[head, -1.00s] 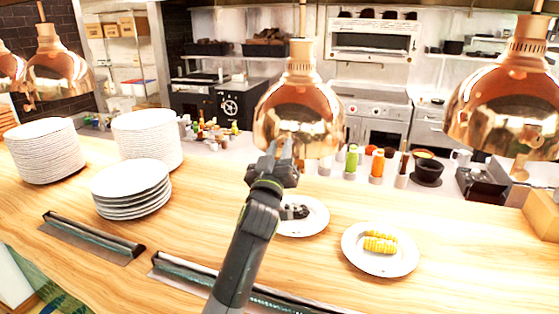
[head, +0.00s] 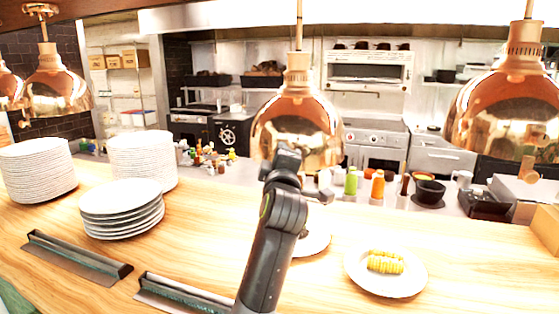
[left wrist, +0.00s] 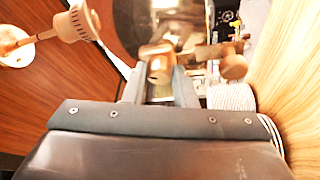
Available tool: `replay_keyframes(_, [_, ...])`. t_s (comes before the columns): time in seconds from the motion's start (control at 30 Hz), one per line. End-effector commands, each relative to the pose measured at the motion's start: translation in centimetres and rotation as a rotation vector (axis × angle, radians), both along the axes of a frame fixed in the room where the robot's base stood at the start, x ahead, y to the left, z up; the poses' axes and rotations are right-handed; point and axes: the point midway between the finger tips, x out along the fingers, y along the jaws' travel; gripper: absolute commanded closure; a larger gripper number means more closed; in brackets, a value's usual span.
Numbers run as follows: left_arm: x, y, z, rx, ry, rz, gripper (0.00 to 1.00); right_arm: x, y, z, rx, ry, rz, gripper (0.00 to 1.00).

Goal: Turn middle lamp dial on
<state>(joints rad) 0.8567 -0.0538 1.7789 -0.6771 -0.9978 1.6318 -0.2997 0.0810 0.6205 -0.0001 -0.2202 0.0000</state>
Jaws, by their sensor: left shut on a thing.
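The middle copper heat lamp (head: 297,112) hangs over the wooden counter at the centre of the head view. My left gripper (head: 287,160) is raised to its lower front rim, and my wrist hides the fingers and the lamp's dial there. In the left wrist view, my left gripper (left wrist: 163,82) is shut on a small copper dial (left wrist: 157,62) under the dark lamp shade (left wrist: 145,18). Which way the dial is turned cannot be told. My right gripper is not in view.
Other copper lamps hang at the left (head: 55,90) and right (head: 505,105). Plate stacks (head: 122,205) stand on the left of the counter (head: 215,240). A plate with corn (head: 400,285) lies at the right. Bottles (head: 377,185) stand behind the middle lamp.

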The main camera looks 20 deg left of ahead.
Motion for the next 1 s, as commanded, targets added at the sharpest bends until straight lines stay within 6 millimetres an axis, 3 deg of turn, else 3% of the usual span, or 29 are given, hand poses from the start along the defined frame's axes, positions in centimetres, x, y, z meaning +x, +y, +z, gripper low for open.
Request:
replay_keyframes(0.5, [0.0, -0.1, 0.5, -0.399, 0.017, 0.001, 0.98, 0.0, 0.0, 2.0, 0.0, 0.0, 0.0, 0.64])
replay_keyframes(1.0, [0.0, -0.1, 0.3, -0.518, 0.021, 0.0, 0.98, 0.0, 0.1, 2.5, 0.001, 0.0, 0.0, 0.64])
